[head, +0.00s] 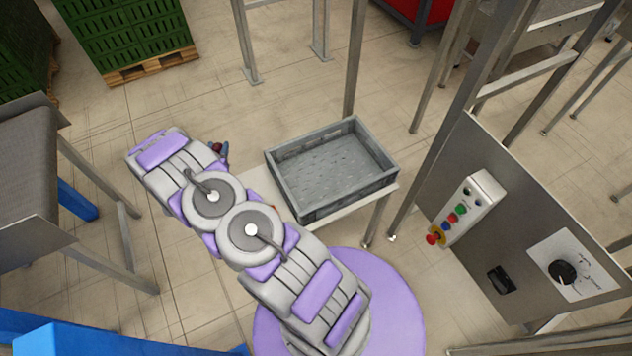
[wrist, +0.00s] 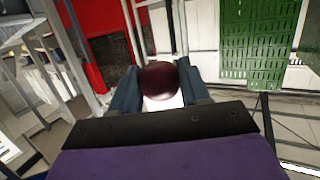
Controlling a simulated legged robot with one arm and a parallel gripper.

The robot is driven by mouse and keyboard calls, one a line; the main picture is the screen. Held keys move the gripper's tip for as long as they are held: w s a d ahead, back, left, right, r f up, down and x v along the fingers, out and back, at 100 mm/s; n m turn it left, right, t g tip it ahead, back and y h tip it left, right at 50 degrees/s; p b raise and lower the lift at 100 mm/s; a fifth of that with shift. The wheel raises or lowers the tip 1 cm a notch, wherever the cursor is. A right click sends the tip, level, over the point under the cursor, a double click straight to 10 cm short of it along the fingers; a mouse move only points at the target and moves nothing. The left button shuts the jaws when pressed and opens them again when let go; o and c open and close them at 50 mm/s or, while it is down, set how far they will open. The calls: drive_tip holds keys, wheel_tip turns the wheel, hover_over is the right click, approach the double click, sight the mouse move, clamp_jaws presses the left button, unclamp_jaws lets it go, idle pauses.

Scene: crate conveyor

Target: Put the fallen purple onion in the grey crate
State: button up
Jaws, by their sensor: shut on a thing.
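The grey crate (head: 290,190) stands on a low light stand right of my arm in the head view, and its inside looks empty. My gripper (wrist: 160,85) is shut on the purple onion (wrist: 158,76), which shows dark and round between the two fingers in the wrist view. In the head view my arm hides most of the gripper. Only a small part of it (head: 220,151) shows left of the crate, apart from it, and the onion cannot be made out there.
A control panel (head: 520,230) with buttons stands right of the crate. Metal posts (head: 355,60) rise behind and beside the crate. A conveyor (head: 30,180) stands at the left. Green crates on a pallet (head: 130,35) stand at the back left. The floor between is clear.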

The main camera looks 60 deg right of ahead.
drive_tip(key=s+d+f+m+g+h, duration=0.2)
drive_tip(key=s+d+f+m+g, duration=0.15)
drive_tip(key=s+f, duration=0.5)
drive_tip(key=b, duration=0.2)
hover_over(256, 186)
drive_tip(key=shift+g, duration=0.45)
wheel_tip(256, 186, down, 5)
drive_tip(key=shift+a+f, duration=0.1)
drive_tip(key=f, duration=0.2)
drive_tip(key=f+b, duration=0.1)
drive_tip(key=f, duration=0.1)
drive_tip(key=shift+w+d, duration=0.1)
drive_tip(key=shift+d, duration=0.2)
drive_tip(key=shift+r, duration=0.15)
drive_tip(key=shift+a, duration=0.1)
drive_tip(key=shift+a+f, duration=0.15)
drive_tip(key=shift+f, duration=0.1)
